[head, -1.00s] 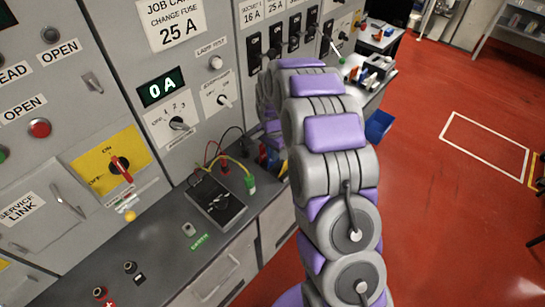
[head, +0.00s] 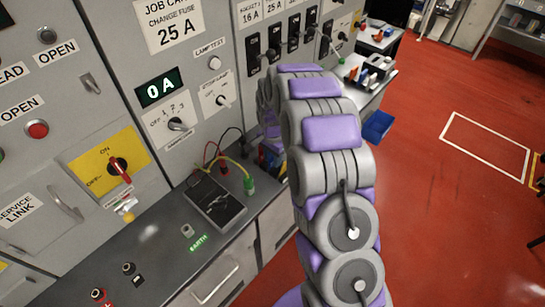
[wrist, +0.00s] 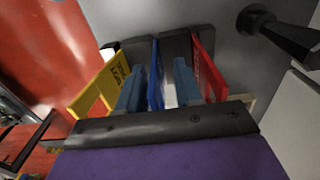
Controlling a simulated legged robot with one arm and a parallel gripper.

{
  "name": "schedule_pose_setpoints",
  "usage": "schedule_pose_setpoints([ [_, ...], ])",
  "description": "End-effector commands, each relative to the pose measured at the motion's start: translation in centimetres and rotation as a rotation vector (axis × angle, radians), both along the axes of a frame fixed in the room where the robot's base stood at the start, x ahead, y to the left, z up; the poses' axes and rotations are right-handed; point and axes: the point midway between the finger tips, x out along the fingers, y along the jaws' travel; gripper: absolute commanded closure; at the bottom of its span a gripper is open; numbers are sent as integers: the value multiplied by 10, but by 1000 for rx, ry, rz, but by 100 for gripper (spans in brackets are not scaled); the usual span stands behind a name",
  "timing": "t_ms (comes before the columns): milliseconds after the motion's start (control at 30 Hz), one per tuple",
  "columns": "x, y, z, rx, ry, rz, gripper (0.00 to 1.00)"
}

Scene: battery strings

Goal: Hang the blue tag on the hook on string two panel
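The blue tag (wrist: 154,80) stands on edge between the two fingers of my gripper (wrist: 160,88) in the wrist view. The fingers are apart, with a visible gap between the tag and the right finger. A yellow tag (wrist: 97,88) with dark lettering is just outside the left finger, and a red tag (wrist: 207,72) is just outside the right finger. In the head view my arm hides the gripper and most of the tags. I cannot make out the hook or a string two label.
A meter (head: 214,202) with coloured leads lies on the grey bench (head: 150,250) left of my arm. The panel wall with switches (head: 175,124) rises behind it. A black knob (wrist: 282,36) juts out at the wrist view's upper right. Red floor (head: 450,220) is open at right.

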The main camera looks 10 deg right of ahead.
Motion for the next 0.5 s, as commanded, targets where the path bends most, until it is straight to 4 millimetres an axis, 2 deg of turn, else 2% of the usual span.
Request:
schedule_pose_setpoints([
  [133,0,0,6,0,-1,0,65],
  [267,1,0,19,0,-3,0,65],
  [500,1,1,63,-1,-4,-1,65],
])
